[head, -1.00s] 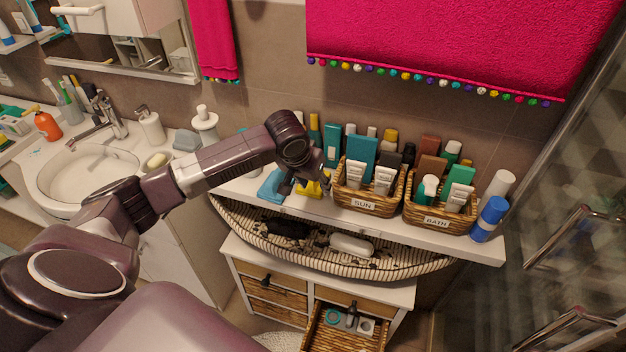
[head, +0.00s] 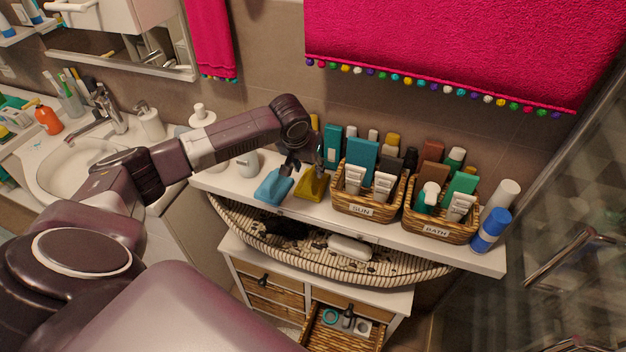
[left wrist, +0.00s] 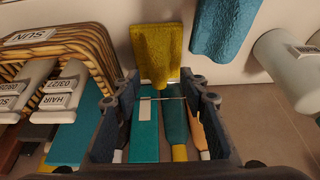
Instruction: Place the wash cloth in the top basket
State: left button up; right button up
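Two cloths lie on the white shelf: a blue one (head: 273,188) and a yellow one (head: 312,186) to its right. I cannot tell which one is the wash cloth. My left gripper (head: 305,164) is above the back of the yellow cloth, fingers apart and empty. In the left wrist view, the yellow cloth (left wrist: 157,48) has its near end by the gap between the open fingertips (left wrist: 160,86); the blue cloth (left wrist: 224,28) is beyond to the right. Wicker drawers (head: 277,304) are in the white cabinet below; a lower right drawer (head: 328,338) is open. My right gripper is out of view.
Wicker baskets labelled SUN (head: 364,209) and BATH (head: 438,231) stand right of the cloths, with bottles behind. A blue can (head: 490,231) is at the right end.

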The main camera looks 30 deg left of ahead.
aim_at(312, 173)
pick_arm(q)
jog(key=p+x, duration=0.1)
jog(key=x, duration=0.4)
jog(key=shift+w+d+r, duration=0.1)
jog(key=shift+w, duration=0.05)
grip_shut()
